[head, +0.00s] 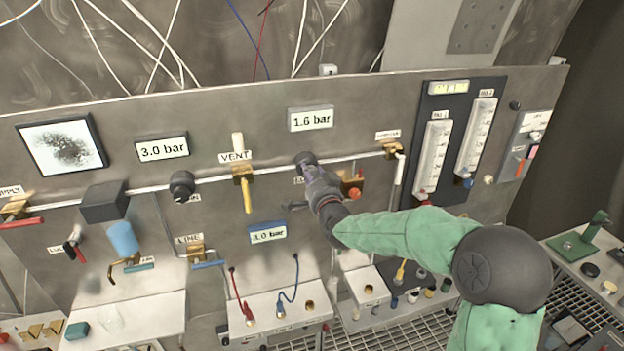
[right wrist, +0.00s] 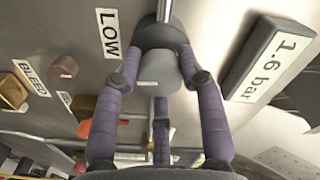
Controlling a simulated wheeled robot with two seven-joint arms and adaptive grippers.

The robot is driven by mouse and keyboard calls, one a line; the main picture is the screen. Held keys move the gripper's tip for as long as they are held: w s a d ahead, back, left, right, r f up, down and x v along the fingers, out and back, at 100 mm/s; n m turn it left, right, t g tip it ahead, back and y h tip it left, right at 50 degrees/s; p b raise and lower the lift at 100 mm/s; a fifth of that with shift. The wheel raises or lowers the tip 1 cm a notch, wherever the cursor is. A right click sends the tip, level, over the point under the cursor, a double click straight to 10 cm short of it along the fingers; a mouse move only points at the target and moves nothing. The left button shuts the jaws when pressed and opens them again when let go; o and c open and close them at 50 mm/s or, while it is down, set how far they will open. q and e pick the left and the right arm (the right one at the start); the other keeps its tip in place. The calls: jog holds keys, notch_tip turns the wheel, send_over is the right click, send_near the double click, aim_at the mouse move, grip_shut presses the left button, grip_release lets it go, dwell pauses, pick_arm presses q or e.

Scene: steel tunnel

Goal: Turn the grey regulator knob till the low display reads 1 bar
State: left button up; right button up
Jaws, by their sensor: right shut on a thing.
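The grey regulator knob (right wrist: 158,72) sits on the pipe beside the LOW label (right wrist: 109,34) in the right wrist view. My right gripper (right wrist: 160,82) is shut on it, with purple fingers on both sides. In the head view my right gripper (head: 312,178) covers most of the knob. The low display (head: 311,118) above it reads 1.6 bar; it also shows in the right wrist view (right wrist: 272,65). My left gripper is not in view.
Other displays read 3.0 bar at the upper left (head: 162,148) and 3.0 bar below (head: 268,233). The yellow VENT lever (head: 244,180) stands left of my right gripper. A red-orange knob (head: 354,188) is close on its right. Flow meters (head: 434,155) stand farther right.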

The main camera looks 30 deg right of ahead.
jog(key=shift+f+n+b, duration=0.25)
jog(key=shift+n+b, duration=0.95)
jog(key=shift+b, duration=0.05)
jog(key=shift+a+n+b, duration=0.1)
jog(key=shift+n+b, duration=0.45)
jog(key=shift+n, duration=0.25)
jog(key=shift+n+b, duration=0.5)
jog(key=shift+n, duration=1.8)
jog(key=o, duration=1.1)
jog(key=shift+o, duration=0.2)
jog(key=shift+r, duration=0.1)
